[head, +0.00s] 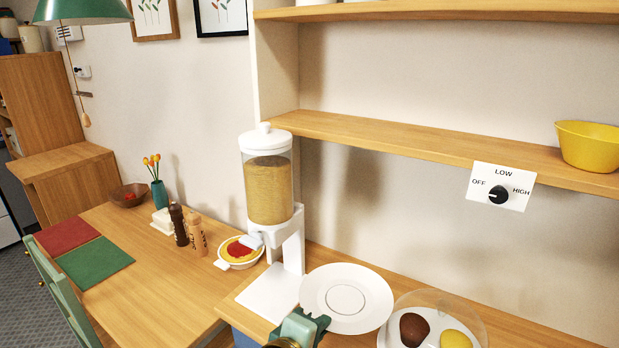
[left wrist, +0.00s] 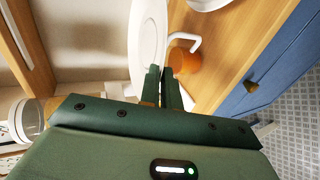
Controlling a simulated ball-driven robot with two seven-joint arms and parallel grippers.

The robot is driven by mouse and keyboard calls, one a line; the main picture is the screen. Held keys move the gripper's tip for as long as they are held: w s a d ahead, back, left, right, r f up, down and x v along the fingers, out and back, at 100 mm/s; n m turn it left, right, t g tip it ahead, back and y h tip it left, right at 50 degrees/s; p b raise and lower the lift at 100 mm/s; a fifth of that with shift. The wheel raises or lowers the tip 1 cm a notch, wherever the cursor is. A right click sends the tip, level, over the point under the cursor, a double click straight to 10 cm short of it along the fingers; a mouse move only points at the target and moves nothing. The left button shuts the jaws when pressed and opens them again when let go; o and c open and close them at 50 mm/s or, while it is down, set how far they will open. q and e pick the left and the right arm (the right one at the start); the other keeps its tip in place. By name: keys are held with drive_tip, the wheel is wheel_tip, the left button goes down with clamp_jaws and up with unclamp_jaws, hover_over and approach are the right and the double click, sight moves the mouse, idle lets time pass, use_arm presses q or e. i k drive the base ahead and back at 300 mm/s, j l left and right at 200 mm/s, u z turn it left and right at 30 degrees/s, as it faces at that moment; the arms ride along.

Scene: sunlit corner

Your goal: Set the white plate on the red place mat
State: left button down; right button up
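The white plate (head: 346,297) is at the lower middle of the head view, over the wooden counter. My left gripper (head: 306,328) is at its near left rim. In the left wrist view the plate (left wrist: 147,40) shows nearly edge-on, its rim running down to the close-set fingers (left wrist: 165,88), which appear shut on it. Whether the plate touches the counter is hard to tell. The red place mat (head: 66,236) lies bare on the table at the far left, beside a green mat (head: 95,262). My right gripper is not in view.
A cereal dispenser (head: 268,190) stands behind and left of the plate. A clear dome (head: 470,318) over brown and yellow items is right of it. A pie dish (head: 239,252), two mills (head: 187,228), a vase (head: 159,194) and a brown bowl (head: 129,196) stand along the table. A green chair (head: 66,293) is in front.

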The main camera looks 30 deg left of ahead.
sight(67, 234)
drive_tip(key=k+j, duration=0.15)
drive_tip(key=j, duration=0.45)
drive_tip(key=k+j+u, duration=0.1)
drive_tip(key=j, duration=0.45)
drive_tip(key=k+j, duration=0.1)
drive_tip(key=j, duration=0.5)
drive_tip(key=k+j+u, duration=0.1)
drive_tip(key=j, duration=0.5)
drive_tip(key=k+j, duration=0.1)
drive_tip(key=j, duration=0.9)
drive_tip(key=i+j+u, duration=0.1)
drive_tip(key=j, duration=0.35)
drive_tip(key=i+j, duration=0.15)
drive_tip(key=j, duration=0.3)
drive_tip(key=j+u, duration=0.1)
drive_tip(key=j, duration=0.35)
drive_tip(key=i+j+u, duration=0.1)
drive_tip(key=j, duration=0.35)
drive_tip(key=i+j, duration=0.2)
drive_tip(key=j, duration=0.2)
drive_tip(key=i+j+u, duration=0.1)
drive_tip(key=j, duration=0.35)
drive_tip(key=i+j, duration=0.25)
